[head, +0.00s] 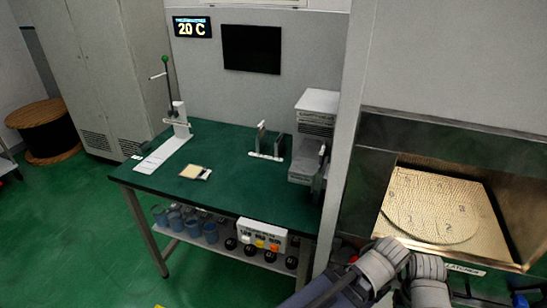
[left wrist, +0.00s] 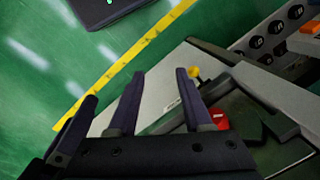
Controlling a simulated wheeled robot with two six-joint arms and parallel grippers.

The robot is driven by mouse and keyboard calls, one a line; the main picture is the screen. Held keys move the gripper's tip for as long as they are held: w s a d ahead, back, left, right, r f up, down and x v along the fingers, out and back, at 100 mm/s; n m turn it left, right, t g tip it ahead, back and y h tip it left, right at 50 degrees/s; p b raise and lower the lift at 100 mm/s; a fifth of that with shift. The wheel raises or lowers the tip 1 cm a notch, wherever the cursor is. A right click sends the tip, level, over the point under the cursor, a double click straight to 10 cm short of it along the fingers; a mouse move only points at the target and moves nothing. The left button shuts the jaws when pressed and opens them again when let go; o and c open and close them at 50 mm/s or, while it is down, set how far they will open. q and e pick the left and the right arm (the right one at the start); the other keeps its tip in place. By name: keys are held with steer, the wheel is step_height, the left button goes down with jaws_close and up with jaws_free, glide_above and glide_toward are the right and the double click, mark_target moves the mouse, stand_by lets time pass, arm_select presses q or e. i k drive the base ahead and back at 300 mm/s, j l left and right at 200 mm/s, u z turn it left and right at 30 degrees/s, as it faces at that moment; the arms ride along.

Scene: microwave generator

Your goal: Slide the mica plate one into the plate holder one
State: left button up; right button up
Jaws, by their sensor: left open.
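A small flat tan plate (head: 190,171), which looks like the mica plate, lies on the green bench top with a pale piece at its right end. Farther right, a white base with dark and pale uprights (head: 266,154) stands on the bench and looks like a plate holder. I cannot read its label. My left gripper (left wrist: 158,74) is open and empty in the left wrist view, above the floor and a grey panel, well away from the plate. Grey links of my arms are at the lower right of the head view. My right gripper is not in view.
A press-like stand with a green knob (head: 165,59) is at the bench's left; a white stacked unit (head: 316,110) is at its right. A post separates the bench from a brass-lined chamber (head: 494,218). The bench front (head: 245,196) is clear. Blue cups (head: 193,227) stand below.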

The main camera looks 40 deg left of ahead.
mark_target(321, 156)
steer(key=j, duration=0.55)
steer(key=k+j, duration=0.15)
steer(key=j, duration=0.95)
steer(key=k+u, duration=0.05)
